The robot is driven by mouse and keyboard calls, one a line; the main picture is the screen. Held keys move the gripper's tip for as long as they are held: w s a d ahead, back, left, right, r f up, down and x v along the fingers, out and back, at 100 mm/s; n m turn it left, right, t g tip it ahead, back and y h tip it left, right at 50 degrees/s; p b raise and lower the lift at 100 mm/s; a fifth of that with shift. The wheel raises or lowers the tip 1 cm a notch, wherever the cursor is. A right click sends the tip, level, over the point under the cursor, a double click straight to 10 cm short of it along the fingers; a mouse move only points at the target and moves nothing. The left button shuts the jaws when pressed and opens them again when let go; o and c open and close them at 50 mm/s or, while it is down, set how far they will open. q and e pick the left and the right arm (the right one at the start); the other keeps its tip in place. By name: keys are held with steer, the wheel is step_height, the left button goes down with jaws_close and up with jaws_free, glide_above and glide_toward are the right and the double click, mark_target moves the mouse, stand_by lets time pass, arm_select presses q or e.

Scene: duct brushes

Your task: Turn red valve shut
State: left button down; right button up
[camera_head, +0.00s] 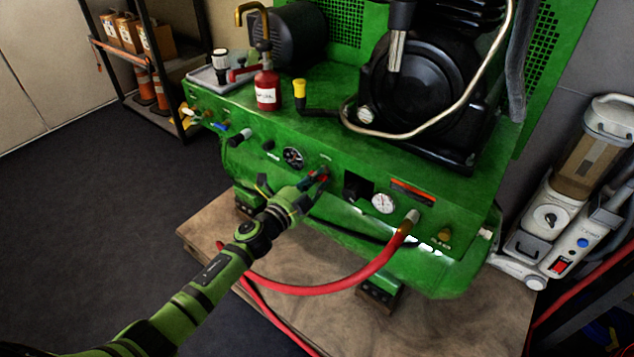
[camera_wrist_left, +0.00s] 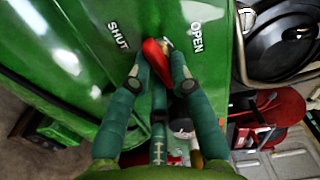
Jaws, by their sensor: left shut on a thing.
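The red valve handle (camera_wrist_left: 152,52) is on the green front panel of the machine (camera_wrist_left: 60,30). In the left wrist view it sits between the printed words SHUT, at its left, and OPEN, at its right. My left gripper (camera_wrist_left: 161,82) is shut on the handle, with a finger on each side. The fingers hide part of the handle, so its exact angle is hard to read. In the head view my left gripper (camera_head: 318,177) reaches the panel, and only a little of the red valve handle (camera_head: 323,178) shows. My right gripper is not in view.
A gauge (camera_head: 293,158) lies left of the valve and another gauge (camera_head: 384,203) lies right of it. A red hose (camera_head: 340,287) hangs from the panel below my arm's right side. A red bottle (camera_head: 267,90) stands on the machine's top. The floor at left is clear.

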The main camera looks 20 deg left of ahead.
arm_select(q)
steer(key=shift+m, duration=0.9)
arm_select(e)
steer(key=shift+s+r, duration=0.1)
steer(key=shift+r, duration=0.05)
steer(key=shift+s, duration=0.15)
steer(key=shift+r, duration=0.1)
arm_select(q)
steer(key=c, duration=1.1)
jaws_free()
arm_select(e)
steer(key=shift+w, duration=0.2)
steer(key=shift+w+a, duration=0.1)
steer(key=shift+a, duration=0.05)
arm_select(q)
steer(key=v, duration=1.2)
